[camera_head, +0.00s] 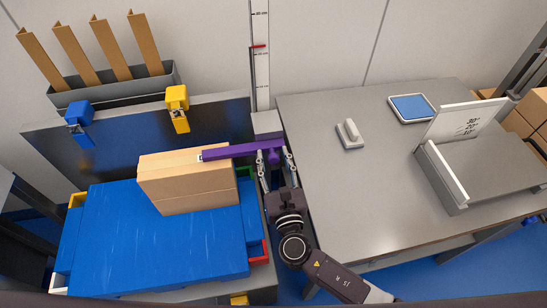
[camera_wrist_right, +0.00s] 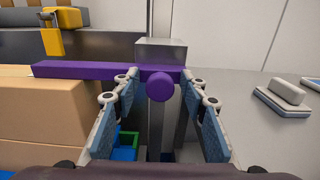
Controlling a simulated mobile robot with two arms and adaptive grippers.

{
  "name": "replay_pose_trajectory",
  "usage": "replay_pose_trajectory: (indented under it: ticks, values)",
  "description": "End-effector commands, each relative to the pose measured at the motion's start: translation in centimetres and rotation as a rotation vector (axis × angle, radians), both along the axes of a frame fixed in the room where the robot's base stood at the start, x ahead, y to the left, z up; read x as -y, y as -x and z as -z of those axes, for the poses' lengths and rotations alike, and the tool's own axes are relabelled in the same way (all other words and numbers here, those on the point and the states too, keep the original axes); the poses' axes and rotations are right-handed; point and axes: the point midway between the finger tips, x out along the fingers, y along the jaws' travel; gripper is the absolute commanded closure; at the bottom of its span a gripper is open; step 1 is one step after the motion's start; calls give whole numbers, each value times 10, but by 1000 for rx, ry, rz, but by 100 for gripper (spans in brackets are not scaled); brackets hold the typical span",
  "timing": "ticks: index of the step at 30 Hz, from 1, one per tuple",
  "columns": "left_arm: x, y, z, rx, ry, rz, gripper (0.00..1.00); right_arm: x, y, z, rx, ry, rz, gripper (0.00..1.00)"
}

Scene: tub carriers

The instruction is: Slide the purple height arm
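The purple height arm (camera_head: 230,151) reaches left from a grey block on a post, and its tip lies at the top of a cardboard box (camera_head: 188,188). In the right wrist view the purple bar (camera_wrist_right: 85,70) has a round purple knob (camera_wrist_right: 160,87) facing me. My right gripper (camera_head: 275,163) is open, with one finger on each side of the knob. Its fingers in the wrist view (camera_wrist_right: 160,92) show gaps to the knob; whether either touches the bar behind is unclear. My left gripper is not in view.
The box stands on a blue tub or lid (camera_head: 150,245). A scale with a red mark (camera_head: 259,60) rises behind the post. A grey table (camera_head: 370,205) on the right holds a white-handled block (camera_head: 350,136), a blue pad (camera_head: 411,107) and an angle stand (camera_head: 480,175).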

Motion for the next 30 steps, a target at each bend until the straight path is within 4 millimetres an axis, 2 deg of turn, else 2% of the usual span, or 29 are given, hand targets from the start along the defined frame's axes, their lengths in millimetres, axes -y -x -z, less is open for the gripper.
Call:
replay_pose_trajectory:
  ticks: [5, 15, 19, 24, 30]
  values:
    - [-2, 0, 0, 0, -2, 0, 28, 3, 12, 0, 0, 0, 0, 60]
    - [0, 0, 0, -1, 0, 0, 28, 16, 80, 1, -4, 1, -1, 60]
    - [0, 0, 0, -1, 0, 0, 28, 20, 101, 1, -4, 0, -1, 60]
    - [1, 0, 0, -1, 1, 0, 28, 23, 116, 0, -2, 0, 0, 60]
    - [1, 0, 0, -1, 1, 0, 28, 24, 118, 0, 0, 0, 0, 60]
